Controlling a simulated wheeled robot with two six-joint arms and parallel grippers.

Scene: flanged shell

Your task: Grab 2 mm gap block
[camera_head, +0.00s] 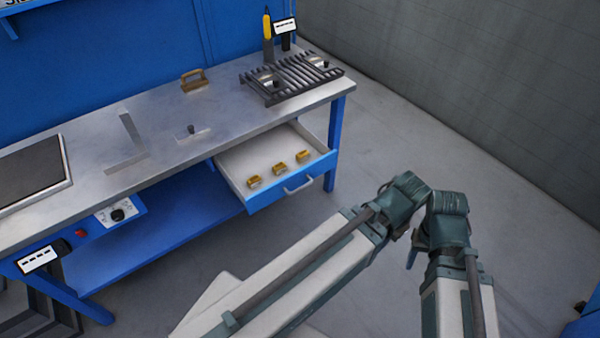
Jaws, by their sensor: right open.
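Three small brass-coloured blocks sit in a row in the open drawer (240,158): a left one (254,182), a middle one (280,168) and a right one (303,156). Their gap sizes are too small to read, so I cannot tell which is the 2 mm one. My right arm is folded in front of the bench at the lower right. Only a small part of my right gripper (412,257) shows behind the arm links; it is open, well apart from the drawer and blocks. My left gripper is not in view.
The steel bench top (90,150) holds a slatted rack (290,78), a brown-handled tool (193,80), a small dark-knobbed fixture (191,131) and a dark plate (30,172). The drawer's blue front and handle (299,185) jut out. Floor right of the bench is clear.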

